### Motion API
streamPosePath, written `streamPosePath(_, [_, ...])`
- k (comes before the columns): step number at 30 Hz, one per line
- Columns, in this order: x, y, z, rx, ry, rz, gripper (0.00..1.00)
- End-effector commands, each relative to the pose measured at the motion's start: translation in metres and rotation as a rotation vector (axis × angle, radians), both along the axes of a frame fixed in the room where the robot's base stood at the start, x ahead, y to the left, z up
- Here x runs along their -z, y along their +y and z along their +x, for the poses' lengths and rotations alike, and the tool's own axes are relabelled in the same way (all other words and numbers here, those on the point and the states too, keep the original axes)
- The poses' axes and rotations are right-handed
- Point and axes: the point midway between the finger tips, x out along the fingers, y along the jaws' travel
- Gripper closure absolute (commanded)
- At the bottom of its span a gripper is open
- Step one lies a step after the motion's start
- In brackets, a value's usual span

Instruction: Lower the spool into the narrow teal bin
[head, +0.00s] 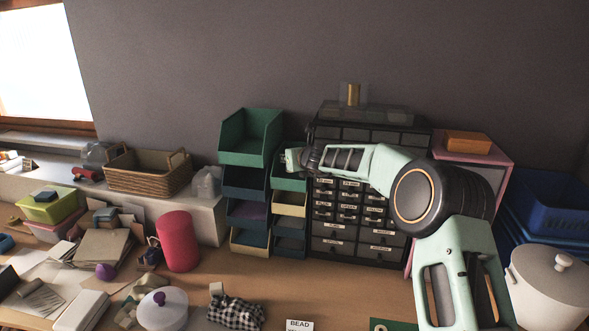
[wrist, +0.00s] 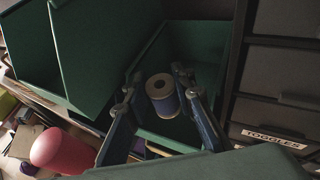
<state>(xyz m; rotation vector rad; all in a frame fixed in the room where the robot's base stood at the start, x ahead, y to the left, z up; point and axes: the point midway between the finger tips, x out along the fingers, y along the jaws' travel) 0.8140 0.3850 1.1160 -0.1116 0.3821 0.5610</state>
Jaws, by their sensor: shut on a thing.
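The spool (wrist: 162,98) has pale wooden ends and blue-violet thread. In the wrist view my gripper (wrist: 158,88) is shut on it, one finger on each side, with the spool's end facing the camera. The narrow teal bin (wrist: 203,47) lies behind and around the spool in that view; I cannot tell how deep the spool is. In the head view the bin (head: 289,184) tops the narrower right-hand stack, and my gripper (head: 293,160) is at its upper part.
A wider green bin (head: 250,135) stands close on the left, higher up. A dark drawer cabinet (head: 335,245) stands close on the right. More bins are stacked below. A red cylinder (head: 177,240) and a wicker basket (head: 147,179) stand farther left.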

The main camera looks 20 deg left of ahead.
Motion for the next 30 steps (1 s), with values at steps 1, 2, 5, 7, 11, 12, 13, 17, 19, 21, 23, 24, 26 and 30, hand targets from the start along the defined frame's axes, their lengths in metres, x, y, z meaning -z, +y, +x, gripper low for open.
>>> streamPosePath(1, [0.001,0.0,0.0,0.0,0.0,0.0,0.93])
streamPosePath(2, [0.001,0.0,0.0,0.0,0.0,0.0,0.93])
streamPosePath(5, [0.003,0.0,0.0,0.0,0.0,0.0,0.93])
streamPosePath(7, [0.004,0.0,0.0,0.0,0.0,0.0,0.93])
streamPosePath(11, [0.006,0.0,0.0,0.0,0.0,0.0,0.93])
streamPosePath(12, [0.006,0.0,0.0,0.0,0.0,0.0,0.93])
streamPosePath(13, [0.007,0.0,0.0,0.0,0.0,0.0,0.93])
streamPosePath(17, [0.009,0.0,0.0,0.0,0.0,0.0,0.93])
streamPosePath(19, [0.01,0.0,0.0,0.0,0.0,0.0,0.93])
streamPosePath(21, [0.011,0.0,0.0,0.0,0.0,0.0,0.93])
streamPosePath(23, [0.012,0.0,0.0,0.0,0.0,0.0,0.93])
streamPosePath(24, [0.013,0.0,0.0,0.0,0.0,0.0,0.93])
streamPosePath(26, [0.014,0.0,0.0,0.0,0.0,0.0,0.93])
streamPosePath(30, [0.016,0.0,0.0,0.0,0.0,0.0,0.93])
